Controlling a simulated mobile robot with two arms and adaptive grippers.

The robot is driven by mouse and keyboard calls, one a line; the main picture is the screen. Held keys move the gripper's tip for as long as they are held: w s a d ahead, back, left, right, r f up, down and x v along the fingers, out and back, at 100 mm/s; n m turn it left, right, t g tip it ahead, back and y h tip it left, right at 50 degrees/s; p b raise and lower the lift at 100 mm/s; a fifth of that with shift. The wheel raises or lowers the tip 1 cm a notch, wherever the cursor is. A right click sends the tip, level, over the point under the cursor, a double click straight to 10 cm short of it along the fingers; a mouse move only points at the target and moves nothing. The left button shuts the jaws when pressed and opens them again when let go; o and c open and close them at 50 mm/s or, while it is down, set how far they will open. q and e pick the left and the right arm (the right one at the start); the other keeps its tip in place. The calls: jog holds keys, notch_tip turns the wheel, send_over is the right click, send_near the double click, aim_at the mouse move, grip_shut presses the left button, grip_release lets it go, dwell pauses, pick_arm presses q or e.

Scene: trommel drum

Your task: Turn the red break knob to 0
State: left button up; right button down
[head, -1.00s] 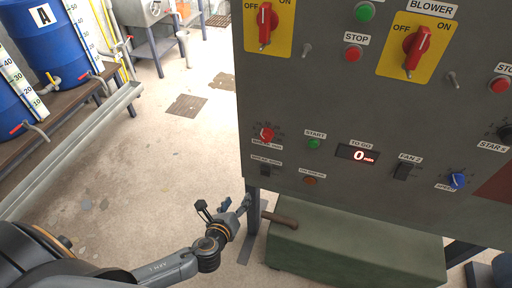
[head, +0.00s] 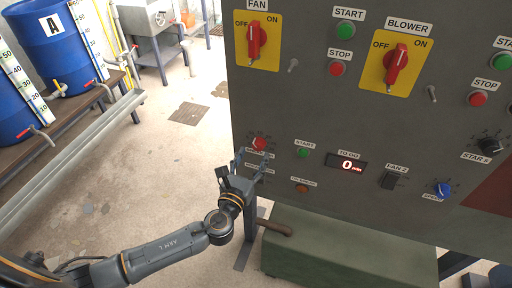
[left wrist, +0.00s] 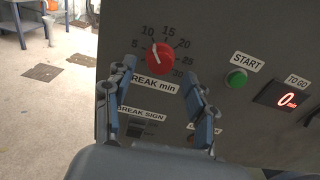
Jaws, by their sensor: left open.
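The red break knob (head: 259,144) sits on the grey control panel, at its lower left. In the left wrist view the knob (left wrist: 158,57) is above a "BREAK min" label, inside a scale reading 5 to 30. Its pale mark points up and slightly left, near 10. The 0 mark cannot be made out. My left gripper (head: 252,164) is open and empty just below the knob in the head view. In the left wrist view its two fingers (left wrist: 150,86) are spread below the knob, apart from it. My right gripper is not in view.
Beside the knob are a green START button (left wrist: 236,78) and a TO GO display (head: 347,163) reading 0. A BREAK SIGN switch lies below, partly behind my fingers. A green box (head: 345,250) stands under the panel.

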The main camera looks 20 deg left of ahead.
aim_at(257, 149)
pick_arm(q)
jog(key=shift+w, duration=1.7)
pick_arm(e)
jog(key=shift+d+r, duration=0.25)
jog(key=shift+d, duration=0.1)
pick_arm(q)
jog(key=c, duration=1.2)
jog(key=shift+o, duration=0.2)
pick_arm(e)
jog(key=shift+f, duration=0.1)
pick_arm(q)
jog(key=shift+f, duration=0.1)
